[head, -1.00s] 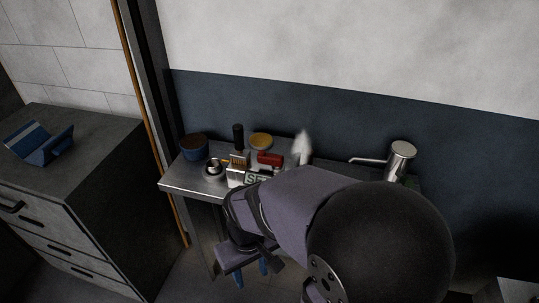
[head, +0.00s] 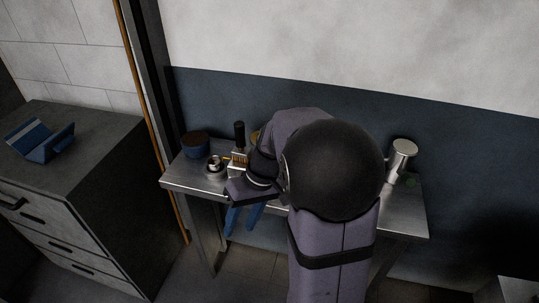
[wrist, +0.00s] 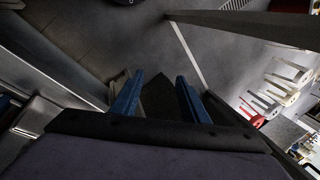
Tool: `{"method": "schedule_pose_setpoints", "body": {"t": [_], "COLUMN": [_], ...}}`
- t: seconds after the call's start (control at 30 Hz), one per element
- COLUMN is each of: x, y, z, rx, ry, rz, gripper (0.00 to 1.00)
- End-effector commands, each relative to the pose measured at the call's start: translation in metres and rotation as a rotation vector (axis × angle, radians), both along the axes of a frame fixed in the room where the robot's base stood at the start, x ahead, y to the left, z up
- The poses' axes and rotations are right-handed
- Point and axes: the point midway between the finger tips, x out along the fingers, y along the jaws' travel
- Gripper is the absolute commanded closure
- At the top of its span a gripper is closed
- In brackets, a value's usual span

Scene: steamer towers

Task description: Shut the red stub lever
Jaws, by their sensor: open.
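My gripper (head: 244,217) hangs in front of the metal table's front edge, its two blue fingers apart and pointing down, with nothing between them. In the wrist view my gripper (wrist: 158,78) is open over bare grey floor. In the head view my arm covers the middle of the table, so no red lever shows there now. In the wrist view a small red part (wrist: 257,121) shows at the right, near several pale parts with handles. I cannot tell for sure whether it is the stub lever, or its angle.
A steel cylinder (head: 404,148) stands at the right. A dark cabinet (head: 105,180) stands left, apart from the table.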

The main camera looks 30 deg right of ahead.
Motion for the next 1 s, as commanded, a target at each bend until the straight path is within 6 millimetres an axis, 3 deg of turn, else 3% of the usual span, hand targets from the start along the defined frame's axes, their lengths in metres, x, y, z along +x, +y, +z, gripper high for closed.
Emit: {"method": "schedule_pose_setpoints", "body": {"t": [0.03,0.2,0.33,0.5,0.6,1.0], "x": [0.024,0.093,0.124,0.131,0.129,0.121], "y": [-0.018,-0.083,-0.143,-0.192,-0.208,-0.226], "z": [0.007,0.044,0.070,0.073,0.065,0.045], "rx": [0.067,0.247,0.295,0.267,0.233,0.156], "ry": [-0.049,-0.340,-0.612,-0.875,-0.982,-1.157], "rz": [-0.009,0.037,0.104,0.235,0.315,0.474], "gripper": [0.59,0.59,0.59,0.59,0.59,0.59]}}
